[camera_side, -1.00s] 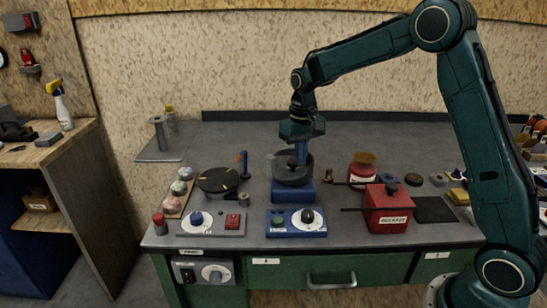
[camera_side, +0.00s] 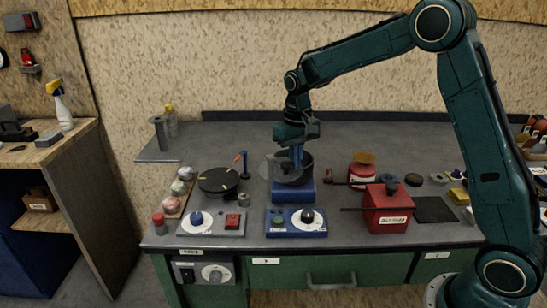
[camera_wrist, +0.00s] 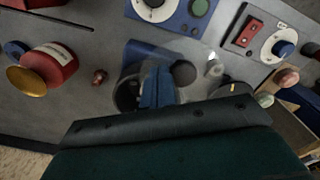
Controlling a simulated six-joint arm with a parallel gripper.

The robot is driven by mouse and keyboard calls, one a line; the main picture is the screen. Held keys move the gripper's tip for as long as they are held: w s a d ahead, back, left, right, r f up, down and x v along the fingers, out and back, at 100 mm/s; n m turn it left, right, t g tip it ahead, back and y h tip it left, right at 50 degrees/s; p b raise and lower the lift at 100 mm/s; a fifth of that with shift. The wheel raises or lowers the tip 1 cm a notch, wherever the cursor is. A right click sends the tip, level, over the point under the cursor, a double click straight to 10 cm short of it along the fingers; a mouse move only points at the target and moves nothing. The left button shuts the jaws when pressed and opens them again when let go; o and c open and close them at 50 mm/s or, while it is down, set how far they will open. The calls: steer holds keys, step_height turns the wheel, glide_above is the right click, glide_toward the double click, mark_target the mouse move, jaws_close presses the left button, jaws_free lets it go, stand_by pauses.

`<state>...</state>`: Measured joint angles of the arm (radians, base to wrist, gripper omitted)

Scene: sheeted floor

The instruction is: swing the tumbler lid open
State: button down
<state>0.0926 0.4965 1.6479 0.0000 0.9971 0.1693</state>
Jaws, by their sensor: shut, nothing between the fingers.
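The tumbler is a dark round drum (camera_side: 305,170) on a blue base (camera_side: 291,190) near the middle of the bench. A thin grey flap, apparently its lid (camera_side: 267,170), stands at the drum's left side in the side view. My gripper (camera_side: 297,165) points down with its blue fingers shut and empty, at the drum's mouth. In the wrist view the shut fingers (camera_wrist: 157,92) overlap the drum (camera_wrist: 129,92) and hide part of it. A dark round knob (camera_wrist: 184,72) shows beside the fingers. I cannot tell whether the fingers touch the lid.
A blue control box (camera_side: 296,223) stands in front of the tumbler. A dark round plate (camera_side: 218,180) and a thin blue post (camera_side: 245,165) are to its left. A red jar (camera_side: 362,170) and a red box (camera_side: 387,208) are to its right. The bench behind is clear.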

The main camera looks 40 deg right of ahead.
mark_target(280, 175)
steer(key=shift+a, duration=0.1)
steer(key=shift+w+a, duration=0.2)
steer(key=shift+a, duration=0.95)
steer(key=shift+w+a, duration=0.4)
steer(key=shift+a, duration=0.55)
